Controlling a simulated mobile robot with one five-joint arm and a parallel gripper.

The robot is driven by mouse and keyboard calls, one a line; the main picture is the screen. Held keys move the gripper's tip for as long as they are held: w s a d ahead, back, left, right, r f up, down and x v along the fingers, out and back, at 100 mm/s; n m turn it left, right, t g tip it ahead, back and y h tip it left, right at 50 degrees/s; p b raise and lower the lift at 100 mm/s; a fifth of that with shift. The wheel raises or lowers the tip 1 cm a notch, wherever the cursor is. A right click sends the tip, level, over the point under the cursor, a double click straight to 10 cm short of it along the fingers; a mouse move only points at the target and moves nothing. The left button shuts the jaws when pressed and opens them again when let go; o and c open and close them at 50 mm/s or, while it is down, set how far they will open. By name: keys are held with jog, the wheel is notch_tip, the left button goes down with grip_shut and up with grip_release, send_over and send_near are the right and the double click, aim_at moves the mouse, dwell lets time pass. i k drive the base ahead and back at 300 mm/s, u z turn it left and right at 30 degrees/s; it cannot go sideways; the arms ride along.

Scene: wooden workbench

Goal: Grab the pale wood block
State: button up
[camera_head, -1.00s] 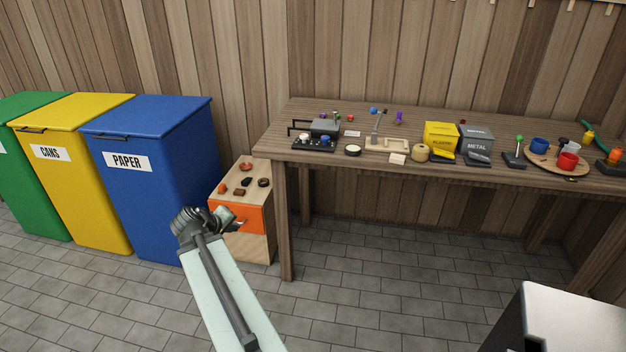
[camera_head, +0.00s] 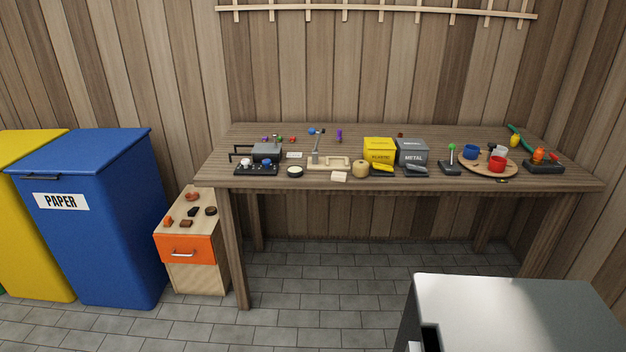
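The pale wood block (camera_head: 339,176) is a small, light, flat-looking piece near the front edge of the wooden workbench (camera_head: 480,185). It lies just in front of a pale wooden tray-like piece (camera_head: 338,163) and left of a tan round object (camera_head: 361,169). Nothing covers it. My gripper is not in view, so its state does not show.
A grey-topped box (camera_head: 520,305) stands at the lower right, in front of the bench. A small cabinet with an orange drawer (camera_head: 187,250) and the blue paper bin (camera_head: 95,235) stand left. Grey floor (camera_head: 320,300) before the bench is clear.

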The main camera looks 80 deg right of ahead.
aim_at(335, 176)
jog(key=u, duration=0.4)
jog(key=k, duration=1.1)
jog(key=z, duration=1.4)
jog(key=i, duration=0.55)
